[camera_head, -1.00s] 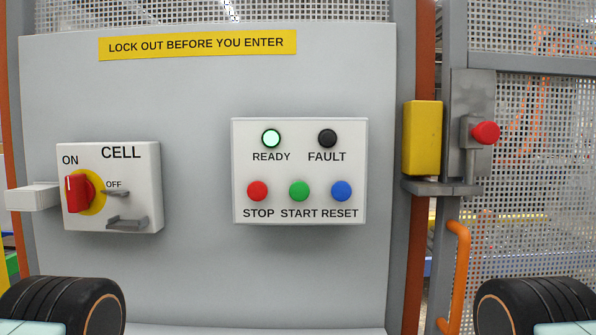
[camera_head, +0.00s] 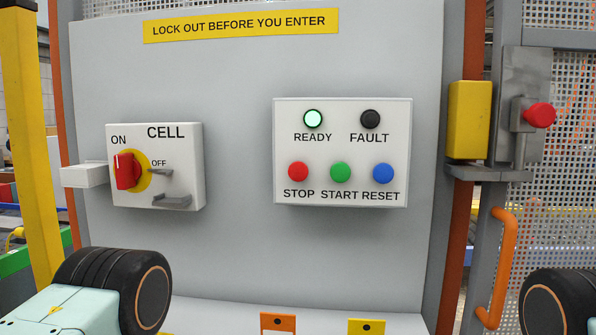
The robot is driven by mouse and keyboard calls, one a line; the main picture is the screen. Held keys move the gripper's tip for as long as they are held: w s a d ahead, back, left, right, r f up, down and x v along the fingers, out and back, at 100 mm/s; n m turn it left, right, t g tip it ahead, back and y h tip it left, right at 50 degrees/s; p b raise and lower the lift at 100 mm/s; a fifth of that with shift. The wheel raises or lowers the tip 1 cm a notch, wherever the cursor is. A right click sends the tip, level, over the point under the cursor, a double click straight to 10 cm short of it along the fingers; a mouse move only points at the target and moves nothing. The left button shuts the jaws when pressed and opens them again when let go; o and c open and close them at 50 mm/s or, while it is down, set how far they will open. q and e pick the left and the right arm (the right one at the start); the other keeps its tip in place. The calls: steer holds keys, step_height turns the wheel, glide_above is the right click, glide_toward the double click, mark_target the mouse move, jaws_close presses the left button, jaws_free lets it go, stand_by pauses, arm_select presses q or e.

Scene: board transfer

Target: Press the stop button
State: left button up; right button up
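The red stop button (camera_head: 298,172) is at the left of the lower row on a white control box (camera_head: 340,151), above the printed word STOP. The green start button (camera_head: 341,172) and the blue reset button (camera_head: 383,173) are to its right. Above them, the ready lamp (camera_head: 313,119) glows pale green and the fault lamp (camera_head: 370,119) is dark. The box is on a grey panel (camera_head: 240,250). Neither of my grippers is in view. Nothing covers the buttons.
A cell switch box (camera_head: 188,133) with a red knob (camera_head: 126,171) turned to ON is at left. A yellow latch block (camera_head: 469,120), a red knob (camera_head: 540,116) and an orange handle (camera_head: 503,265) are at right. Orange (camera_head: 278,324) and yellow (camera_head: 367,327) tags show below.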

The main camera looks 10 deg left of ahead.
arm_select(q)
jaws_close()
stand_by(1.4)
